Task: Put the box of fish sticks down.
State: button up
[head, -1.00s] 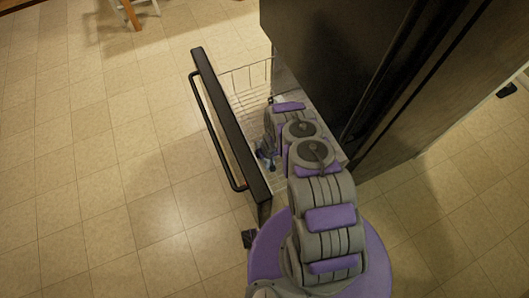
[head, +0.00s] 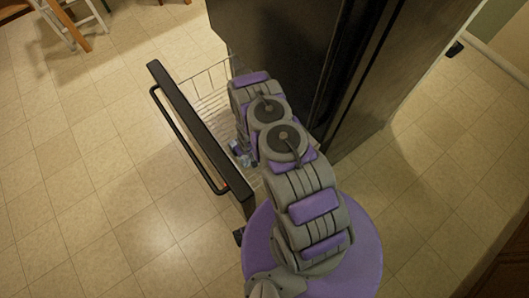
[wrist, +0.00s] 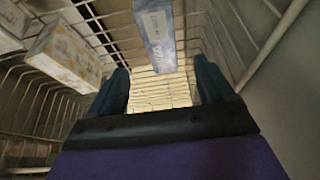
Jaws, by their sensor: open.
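My gripper (wrist: 162,70) is open inside the wire basket in the wrist view, with nothing clamped between its two dark fingers. A pale blue-white box (wrist: 155,34) lies just beyond the fingertips. Another box, white with yellowish print (wrist: 66,54), lies to the left, apart from the fingers. I cannot read which one is the fish sticks box. In the head view my arm reaches into the open freezer drawer (head: 180,118) and hides most of the gripper and the boxes.
The wire basket (head: 207,86) has wire sides close around my gripper. The drawer front with its long handle (head: 187,143) stands out to the left of the black fridge (head: 275,55). A white chair (head: 72,25) stands far off.

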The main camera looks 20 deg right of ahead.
notch_tip(320, 180, up, 28)
jog(key=w+g, duration=0.2)
jog(key=s+r+m+g+h, duration=0.1)
jog(key=s+r, duration=0.4)
jog(key=r, duration=0.3)
jog(key=s+r, duration=0.4)
jog(key=r, duration=0.5)
jog(key=s+r+g, duration=0.1)
jog(key=s+r, duration=0.4)
jog(key=s, duration=0.4)
jog(key=s+r+g, duration=0.1)
jog(key=s+r, duration=0.4)
jog(key=s, duration=0.5)
jog(key=s+r+m+g, duration=0.1)
jog(key=s+r, duration=0.4)
jog(key=s, duration=0.4)
jog(key=shift+s+a, duration=0.15)
jog(key=shift+a, duration=0.2)
jog(key=shift+d+r, duration=0.1)
